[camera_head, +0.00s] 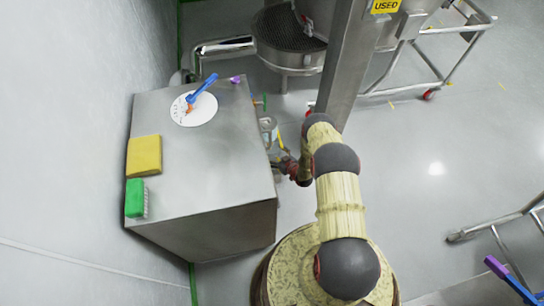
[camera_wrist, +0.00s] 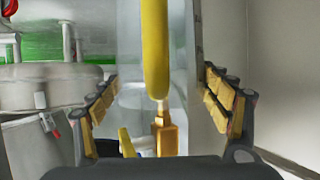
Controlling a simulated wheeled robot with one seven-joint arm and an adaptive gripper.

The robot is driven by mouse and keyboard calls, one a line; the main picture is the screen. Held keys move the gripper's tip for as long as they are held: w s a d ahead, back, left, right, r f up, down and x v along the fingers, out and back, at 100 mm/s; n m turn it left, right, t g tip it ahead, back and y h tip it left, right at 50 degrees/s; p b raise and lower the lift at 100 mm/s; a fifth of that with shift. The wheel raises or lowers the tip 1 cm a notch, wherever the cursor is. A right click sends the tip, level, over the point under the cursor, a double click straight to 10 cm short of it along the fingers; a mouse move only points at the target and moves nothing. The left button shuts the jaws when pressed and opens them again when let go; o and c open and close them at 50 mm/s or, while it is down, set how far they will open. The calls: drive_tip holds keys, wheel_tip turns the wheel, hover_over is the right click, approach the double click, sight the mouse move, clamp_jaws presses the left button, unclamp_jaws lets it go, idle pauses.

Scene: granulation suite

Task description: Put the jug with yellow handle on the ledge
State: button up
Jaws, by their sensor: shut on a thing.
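The jug is clear, with a yellow handle (camera_wrist: 155,45). In the head view the jug (camera_head: 267,127) is beside the right side of the grey metal ledge (camera_head: 215,165), partly hidden by the ledge's edge and my arm. My gripper (camera_head: 283,166) is at the jug, just right of the ledge's edge. In the wrist view my gripper (camera_wrist: 160,88) has its padded fingers on both sides of the jug, shut on it, with the yellow handle upright between them. The jug's lower part is hidden.
On the ledge are a white disc (camera_head: 204,113) with a blue-handled tool (camera_head: 203,87), a yellow sponge or cloth (camera_head: 144,156) and a green brush (camera_head: 135,198). The ledge's middle and front are clear. A steel post (camera_head: 343,60) stands close to my arm.

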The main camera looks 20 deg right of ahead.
drive_tip(key=shift+w+f+b, duration=0.2)
drive_tip(key=shift+f+b, duration=0.35)
drive_tip(key=shift+f, duration=0.35)
drive_tip(key=shift+w+f+b, duration=0.2)
drive_tip(key=shift+f+b, duration=0.3)
drive_tip(key=shift+f, duration=0.5)
drive_tip(key=o, duration=1.4)
drive_tip(key=shift+o, duration=0.9)
drive_tip(key=p+v, duration=0.4)
drive_tip(key=v, duration=0.8)
